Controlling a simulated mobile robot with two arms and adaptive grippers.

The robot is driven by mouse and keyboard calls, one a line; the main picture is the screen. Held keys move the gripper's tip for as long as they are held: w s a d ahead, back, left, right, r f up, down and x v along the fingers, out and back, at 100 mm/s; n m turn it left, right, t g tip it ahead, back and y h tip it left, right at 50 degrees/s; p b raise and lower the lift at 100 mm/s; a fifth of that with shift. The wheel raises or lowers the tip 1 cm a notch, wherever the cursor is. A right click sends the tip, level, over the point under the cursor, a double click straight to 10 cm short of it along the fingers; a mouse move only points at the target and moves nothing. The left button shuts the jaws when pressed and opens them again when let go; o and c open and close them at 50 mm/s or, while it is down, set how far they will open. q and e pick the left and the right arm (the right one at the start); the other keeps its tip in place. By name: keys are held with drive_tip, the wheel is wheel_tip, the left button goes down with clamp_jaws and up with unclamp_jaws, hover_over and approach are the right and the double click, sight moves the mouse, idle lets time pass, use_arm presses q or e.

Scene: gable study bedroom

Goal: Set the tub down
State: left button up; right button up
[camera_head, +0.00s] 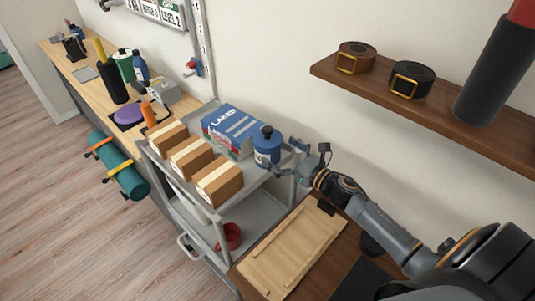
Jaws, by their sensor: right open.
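A blue tub (267,148) with a dark cap stands on the top shelf of a grey cart (214,208), near its right end. My right gripper (287,160) is at the right side of the tub, with its fingers apart around or beside it. It is open; whether a finger touches the tub I cannot tell. My left gripper is not in view.
Several cardboard boxes (190,158) line the cart's front edge, and a blue and white box (231,130) stands behind them. A red bowl (229,236) is on the lower shelf. A wooden board (293,245) lies right of the cart. A wall shelf (420,110) hangs above my right arm.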

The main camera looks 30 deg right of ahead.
sight(267, 139)
drive_tip(key=w, duration=0.1)
drive_tip(key=w+a+p, duration=0.1)
drive_tip(key=w+r, duration=0.1)
drive_tip(key=shift+w+a, duration=0.2)
drive_tip(key=shift+w, duration=0.1)
drive_tip(key=shift+w+a+f, duration=0.1)
drive_tip(key=shift+w+a, duration=0.1)
drive_tip(key=shift+w, duration=0.2)
drive_tip(key=c, duration=1.7)
drive_tip(key=shift+c, duration=1.1)
drive_tip(key=shift+r, duration=0.25)
